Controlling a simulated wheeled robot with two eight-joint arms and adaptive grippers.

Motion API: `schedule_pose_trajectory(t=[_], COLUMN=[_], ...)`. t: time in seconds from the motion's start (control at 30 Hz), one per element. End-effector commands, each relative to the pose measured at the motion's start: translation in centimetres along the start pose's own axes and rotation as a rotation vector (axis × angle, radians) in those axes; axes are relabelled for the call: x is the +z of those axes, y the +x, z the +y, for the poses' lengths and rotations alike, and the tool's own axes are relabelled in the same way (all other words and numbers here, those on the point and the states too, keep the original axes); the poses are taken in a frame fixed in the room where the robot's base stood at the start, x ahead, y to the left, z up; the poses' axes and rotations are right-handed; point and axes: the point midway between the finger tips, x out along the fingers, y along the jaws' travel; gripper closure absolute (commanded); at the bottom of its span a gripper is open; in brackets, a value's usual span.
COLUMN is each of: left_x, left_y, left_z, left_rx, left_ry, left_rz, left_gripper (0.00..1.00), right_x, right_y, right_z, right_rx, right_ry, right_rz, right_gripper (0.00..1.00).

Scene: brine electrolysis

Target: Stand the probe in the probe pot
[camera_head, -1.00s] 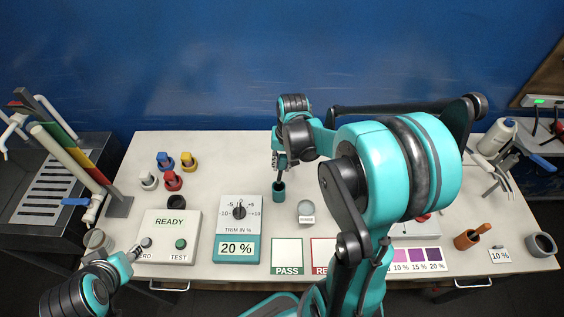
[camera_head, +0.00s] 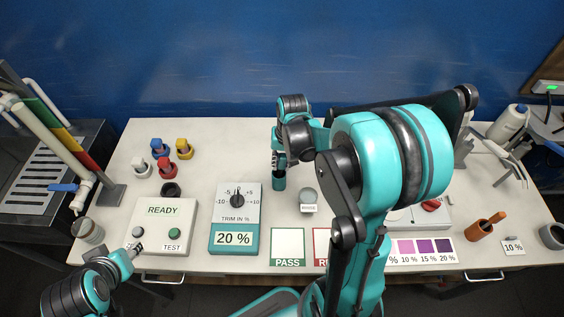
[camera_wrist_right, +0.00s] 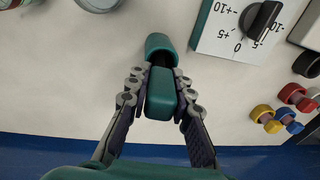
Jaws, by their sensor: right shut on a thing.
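The probe (camera_wrist_right: 161,94) has a teal, block-like handle and is held between the fingers of my right gripper (camera_wrist_right: 160,102). In the wrist view the pot (camera_wrist_right: 160,46) lies right at the probe's far end. The probe is over the pot's mouth, its lower end apparently inside; the depth is hidden. My right gripper (camera_head: 279,161) is just above the pot in the head view. My left gripper (camera_head: 133,250) is by the button box; its fingers are too small to read.
The READY button box (camera_head: 164,228) and the trim box (camera_head: 236,220) stand at front left and centre. Several coloured plugs (camera_head: 163,160) stand at back left. A small grey-lidded jar (camera_head: 308,197) is right of the pot. My right arm hides much of the table's right side.

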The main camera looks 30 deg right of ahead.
Motion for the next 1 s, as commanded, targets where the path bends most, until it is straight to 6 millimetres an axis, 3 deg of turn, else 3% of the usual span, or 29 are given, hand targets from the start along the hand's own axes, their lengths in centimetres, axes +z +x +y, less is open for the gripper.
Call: schedule_pose_trajectory(t=[0.37,0.4,0.47,0.8,1.0], left_x=[0.2,0.2,0.2,0.2,0.2], left_y=[0.3,0.3,0.3,0.3,0.3], left_z=[0.0,0.0,0.0,0.0,0.0], left_rx=[0.000,0.000,0.000,0.000,0.000], left_ry=[0.000,0.000,0.000,0.000,0.000], left_rz=[0.000,0.000,0.000,0.000,0.000], left_gripper=[0.60,0.60,0.60,0.60,0.60], right_x=[0.0,0.0,0.0,0.0,0.1], right_y=[0.4,0.4,0.4,0.2,-2.6], right_z=[0.0,0.0,0.0,0.0,0.1], right_rx=[0.000,0.000,0.000,0.000,0.000], right_ry=[0.000,0.000,0.000,0.000,0.001], right_rz=[0.000,0.000,0.000,0.000,0.000], right_gripper=[1.00,0.68,0.55,0.55,0.55])
